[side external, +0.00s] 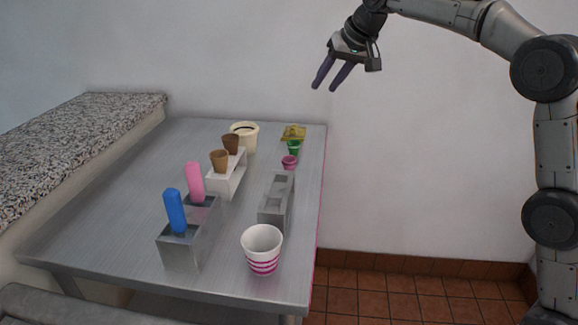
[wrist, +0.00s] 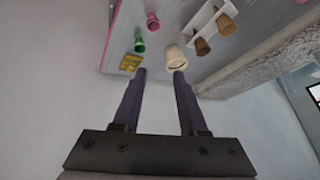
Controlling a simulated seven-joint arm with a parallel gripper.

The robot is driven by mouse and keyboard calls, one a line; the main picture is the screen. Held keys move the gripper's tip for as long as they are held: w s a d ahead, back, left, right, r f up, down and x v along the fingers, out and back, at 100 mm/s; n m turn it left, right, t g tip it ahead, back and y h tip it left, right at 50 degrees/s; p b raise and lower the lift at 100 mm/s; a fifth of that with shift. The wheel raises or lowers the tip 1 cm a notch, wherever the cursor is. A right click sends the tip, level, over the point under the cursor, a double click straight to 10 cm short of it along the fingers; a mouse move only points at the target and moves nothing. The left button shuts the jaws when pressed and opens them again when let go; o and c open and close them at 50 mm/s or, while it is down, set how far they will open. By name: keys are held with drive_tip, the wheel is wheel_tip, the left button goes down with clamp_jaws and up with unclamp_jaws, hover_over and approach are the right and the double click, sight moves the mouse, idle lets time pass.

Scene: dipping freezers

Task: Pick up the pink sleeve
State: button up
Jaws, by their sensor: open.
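Two pink things could be the pink sleeve, and I cannot tell which is meant. One is a small pink cup-shaped piece (side external: 289,163) by the table's right edge, near a green one (side external: 294,147); it shows at the top of the wrist view (wrist: 152,22). The other is a tall, round-topped pink piece (side external: 195,182) upright in a grey holder (side external: 183,252), behind a blue one (side external: 174,210); I do not see it in the wrist view. My gripper (side external: 325,88) is open and empty, high above the table's far right end; its fingers show in the wrist view (wrist: 160,73).
A white rack (side external: 226,184) holds brown cones (side external: 219,161). A cream tub (side external: 249,136) and yellow packet (side external: 293,132) stand at the back. An empty grey slotted block (side external: 272,213) and striped cup (side external: 262,251) are nearer. A wall rises behind; the table's left part is clear.

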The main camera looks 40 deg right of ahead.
drive_tip(key=w+d+f+g, duration=0.1)
drive_tip(key=w+d+f, duration=0.1)
drive_tip(key=w+f, duration=0.6)
drive_tip(key=g, duration=0.1)
approach(289, 166)
drive_tip(key=w+d+f, duration=0.2)
drive_tip(key=d, duration=0.1)
drive_tip(key=shift+m, duration=0.3)
drive_tip(key=shift+x, duration=2.7)
drive_tip(key=shift+s+a, duration=0.1)
drive_tip(key=shift+s, duration=0.05)
drive_tip(key=shift+c, duration=0.2)
clamp_jaws()
